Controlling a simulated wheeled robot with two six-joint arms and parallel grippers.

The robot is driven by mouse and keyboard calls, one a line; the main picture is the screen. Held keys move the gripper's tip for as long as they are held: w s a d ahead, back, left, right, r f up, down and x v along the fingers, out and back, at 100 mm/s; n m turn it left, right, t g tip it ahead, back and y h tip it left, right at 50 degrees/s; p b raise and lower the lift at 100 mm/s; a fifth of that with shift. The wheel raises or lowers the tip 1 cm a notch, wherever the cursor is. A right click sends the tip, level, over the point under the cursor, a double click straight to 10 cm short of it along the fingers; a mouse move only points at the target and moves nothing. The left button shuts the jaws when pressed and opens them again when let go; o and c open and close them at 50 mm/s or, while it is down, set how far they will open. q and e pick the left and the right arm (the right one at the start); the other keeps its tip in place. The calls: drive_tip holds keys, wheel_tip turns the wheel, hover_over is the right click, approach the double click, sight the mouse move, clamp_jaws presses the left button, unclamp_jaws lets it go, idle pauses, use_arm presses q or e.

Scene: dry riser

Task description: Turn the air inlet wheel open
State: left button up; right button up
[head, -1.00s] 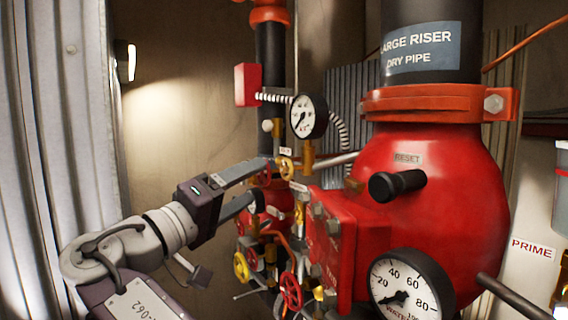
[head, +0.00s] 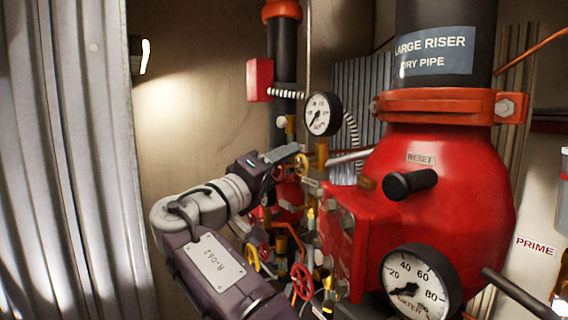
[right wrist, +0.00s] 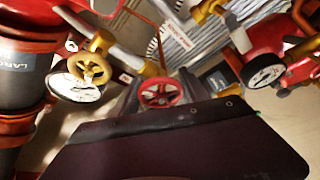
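A small red handwheel (right wrist: 162,93) is centred in the right wrist view, between the dark fingers of my right gripper (right wrist: 160,92). I cannot read a label that names it as the air inlet wheel. In the head view my right gripper (head: 282,156) reaches in among the valves left of the big red riser body. Its fingers are apart in the wrist view, one on each side of the red wheel; I cannot tell whether they touch it. A brass wheel (head: 302,165) stands just right of the fingers. My left gripper is not in view.
A yellow wheel (head: 251,257) and another red wheel (head: 302,282) sit lower down. A pressure gauge (head: 322,114) is above the gripper, and a large gauge (head: 420,283) is at the lower right. The red riser body (head: 455,190) fills the right. A corrugated wall (head: 75,130) stands left.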

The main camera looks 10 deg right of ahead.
sight(276, 170)
drive_tip(key=c, duration=0.8)
drive_tip(key=shift+o, duration=0.2)
drive_tip(key=shift+r+n+p, duration=0.1)
drive_tip(key=shift+n+p, duration=0.3)
drive_tip(key=shift+n, duration=0.4)
drive_tip(key=o, duration=1.4)
drive_tip(key=shift+d, duration=0.15)
drive_tip(key=shift+w+d+f, duration=0.2)
drive_tip(key=shift+f, duration=0.05)
drive_tip(key=b+v, duration=0.1)
drive_tip(key=v, duration=0.8)
drive_tip(key=shift+s+r+b, duration=0.15)
drive_tip(key=shift+s+b, duration=0.05)
drive_tip(key=shift+b, duration=0.1)
